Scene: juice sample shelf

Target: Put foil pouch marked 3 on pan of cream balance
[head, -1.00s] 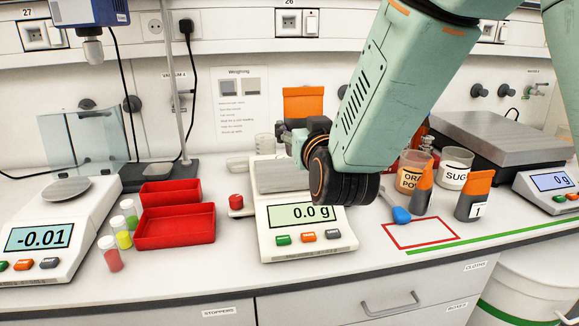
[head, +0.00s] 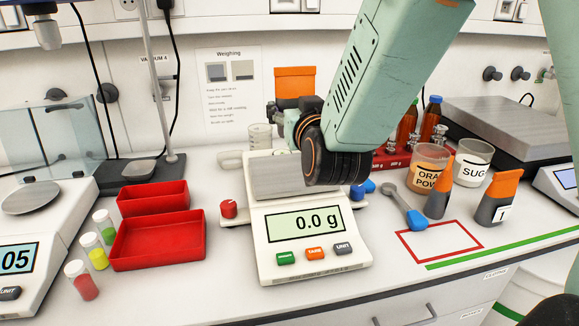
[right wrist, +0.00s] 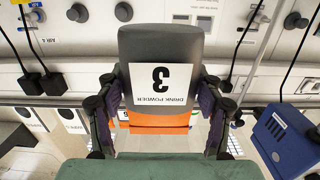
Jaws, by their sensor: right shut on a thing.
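The cream balance (head: 310,250) stands in the middle of the bench and its display reads 0.0 g. Its grey metal pan (head: 270,180) is bare where I see it; its right part is behind my right wrist. My right gripper (head: 288,120) is shut on the foil pouch marked 3, above and behind the pan in the head view. The pouch's orange top (head: 295,85) shows there, its body mostly hidden. In the right wrist view the grey pouch (right wrist: 160,50) with its "3" label sits between the fingers (right wrist: 160,95). My left gripper is out of view.
Left of the balance are red trays (head: 165,240), a red knob (head: 228,209) and capped vials (head: 98,254). At right are two grey-orange pouches, one marked 1 (head: 495,205), jars (head: 430,170), a blue-handled scoop (head: 416,218) and a red outlined square (head: 440,241).

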